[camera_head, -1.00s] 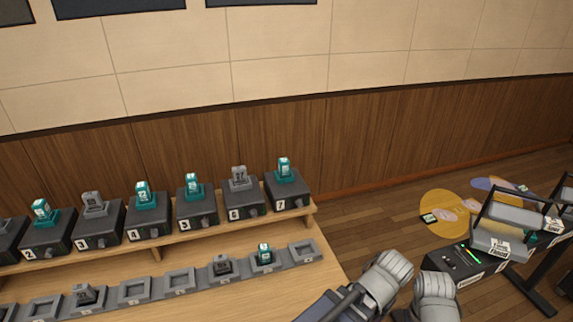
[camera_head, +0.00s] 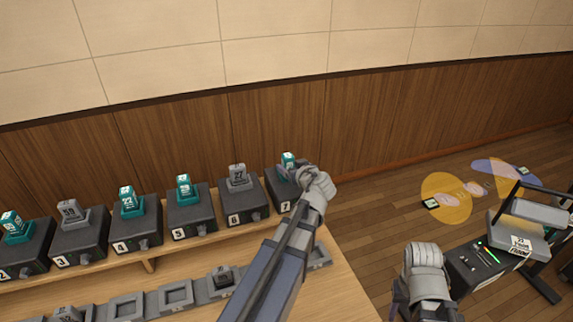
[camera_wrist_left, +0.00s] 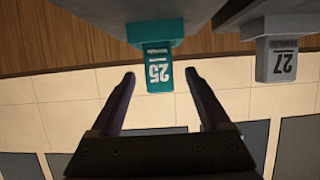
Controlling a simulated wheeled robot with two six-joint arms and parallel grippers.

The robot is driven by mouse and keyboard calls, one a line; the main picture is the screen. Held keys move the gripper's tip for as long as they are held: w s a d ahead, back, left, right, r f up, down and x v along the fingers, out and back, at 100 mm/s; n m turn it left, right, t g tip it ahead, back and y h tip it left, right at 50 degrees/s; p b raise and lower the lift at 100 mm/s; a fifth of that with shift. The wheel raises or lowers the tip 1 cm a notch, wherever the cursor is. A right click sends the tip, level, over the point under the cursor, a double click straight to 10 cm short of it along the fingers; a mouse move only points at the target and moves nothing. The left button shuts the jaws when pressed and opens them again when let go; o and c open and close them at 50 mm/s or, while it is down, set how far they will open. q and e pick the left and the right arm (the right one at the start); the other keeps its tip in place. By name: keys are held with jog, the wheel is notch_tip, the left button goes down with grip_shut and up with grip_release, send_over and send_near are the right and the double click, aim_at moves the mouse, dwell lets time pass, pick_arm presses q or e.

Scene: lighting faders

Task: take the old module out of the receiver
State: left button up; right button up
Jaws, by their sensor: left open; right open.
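A teal module marked 25 (camera_wrist_left: 158,72) stands in the dark receiver numbered 7 (camera_head: 283,196), at the right end of the upper shelf. It shows in the head view (camera_head: 288,160), partly hidden by my left gripper (camera_head: 298,171). In the left wrist view my left gripper (camera_wrist_left: 159,77) is open, its two fingers on either side of the module's upper part, with gaps showing. A grey module marked 27 (camera_wrist_left: 283,60) stands in receiver 6 (camera_head: 240,205). My right gripper (camera_head: 412,280) is low in the head view, away from the receivers; its fingers are hardly visible.
Other receivers with teal or grey modules line the shelf (camera_head: 190,240) to the left. A cart (camera_head: 520,240) stands at right on open floor.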

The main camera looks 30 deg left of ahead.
pick_arm(q)
jog(key=shift+f+b+x, duration=0.2)
jog(key=shift+b+x, duration=1.35)
jog(key=shift+x, duration=2.3)
jog(key=shift+s+d, duration=0.1)
jog(key=shift+d, duration=0.05)
jog(key=shift+c, duration=0.6)
grip_shut()
